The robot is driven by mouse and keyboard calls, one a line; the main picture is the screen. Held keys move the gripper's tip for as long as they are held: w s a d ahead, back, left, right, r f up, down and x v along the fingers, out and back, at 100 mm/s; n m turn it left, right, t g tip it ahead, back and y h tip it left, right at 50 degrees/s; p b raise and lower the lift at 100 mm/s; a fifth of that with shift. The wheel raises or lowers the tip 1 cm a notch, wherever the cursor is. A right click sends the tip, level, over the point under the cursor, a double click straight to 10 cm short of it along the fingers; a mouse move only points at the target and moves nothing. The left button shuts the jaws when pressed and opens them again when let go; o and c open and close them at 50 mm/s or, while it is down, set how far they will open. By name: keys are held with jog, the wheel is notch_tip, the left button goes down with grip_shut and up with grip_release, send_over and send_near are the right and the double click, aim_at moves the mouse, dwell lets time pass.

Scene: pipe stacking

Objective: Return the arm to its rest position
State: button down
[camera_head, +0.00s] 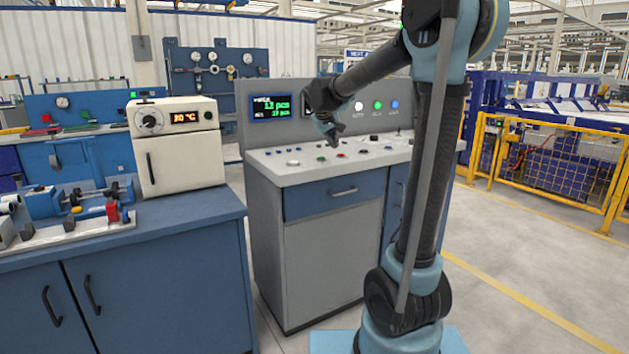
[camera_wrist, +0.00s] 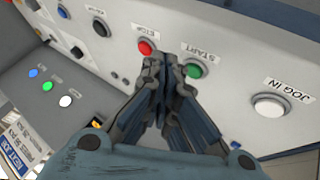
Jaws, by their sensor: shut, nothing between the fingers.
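My gripper (camera_head: 333,136) hangs from my arm above the control console in the head view, pointing down. In the wrist view my gripper (camera_wrist: 166,72) has its two fingers together, with nothing between them. Past the fingertips lie a red button (camera_wrist: 146,47) labelled STOP and a green button (camera_wrist: 193,70) labelled START. The fingertips overlap the space between these two buttons in the picture. I cannot tell whether they touch the panel. A white button (camera_wrist: 269,106) labelled JOG IN lies to the right in that view.
The control console (camera_head: 330,187) has a raised back with a display (camera_head: 271,107) and lit buttons. A blue workbench (camera_head: 140,270) with a small oven (camera_head: 178,150) and parts stands on the left. A yellow fence (camera_head: 550,168) is at right, with open floor before it.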

jog(key=s+d+f+m+g, duration=0.1)
jog(key=s+d+f, duration=0.25)
jog(key=s, duration=0.45)
jog(key=s+d+f+m+g, duration=0.1)
jog(key=s+d+f, duration=0.25)
jog(key=s, duration=0.45)
jog(key=s+d+f+m+g, duration=0.15)
jog(key=s+d, duration=0.25)
jog(key=s, duration=0.4)
jog(key=s+f+g+y, duration=0.1)
jog(key=s+f, duration=0.6)
jog(key=s, duration=0.3)
jog(key=s+f+g+y, duration=0.1)
jog(key=s+f+y, duration=0.1)
jog(key=s+f, duration=0.6)
jog(key=shift+s+d+m, duration=0.35)
jog(key=shift+s+m, duration=0.1)
jog(key=shift+s, duration=0.7)
jog(key=shift+w+f, duration=0.2)
jog(key=shift+w, duration=0.25)
